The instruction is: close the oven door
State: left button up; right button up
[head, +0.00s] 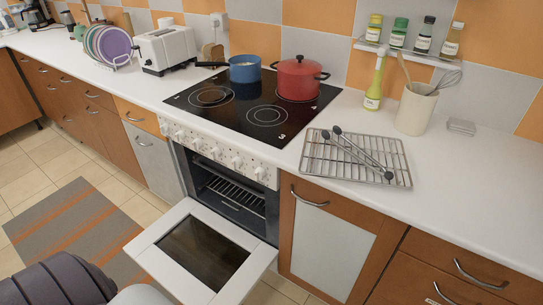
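The oven (229,182) is built into the counter below the black cooktop. Its white-framed oven door (170,252) with a dark glass pane is open, folded down and out toward me, nearly flat. A wire rack (232,192) shows inside the dark cavity. The door's handle cannot be made out from here. At the bottom left a dark grey ribbed part and a pale rounded part of my own body show near the door. Neither of my grippers is in view.
A blue pot (245,70) and a red pot (298,78) stand on the cooktop's back burners. A cooling rack (355,160) with tongs lies on the counter at right. A striped rug (80,228) covers floor left of the door. Cabinets flank the oven.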

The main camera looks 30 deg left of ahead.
aim_at(196, 253)
jog(key=k+j, duration=0.1)
jog(key=j, duration=0.3)
jog(key=j+z, duration=0.1)
jog(key=j, duration=0.35)
jog(key=k+j, duration=0.15)
jog(key=j, duration=0.25)
jog(key=k+j+z, duration=0.1)
jog(key=j, duration=0.35)
jog(key=k+j, duration=0.1)
jog(key=j, duration=0.3)
jog(key=k+j+z, duration=0.1)
jog(key=j, duration=0.3)
jog(key=k+j, duration=0.15)
jog(key=j, duration=0.25)
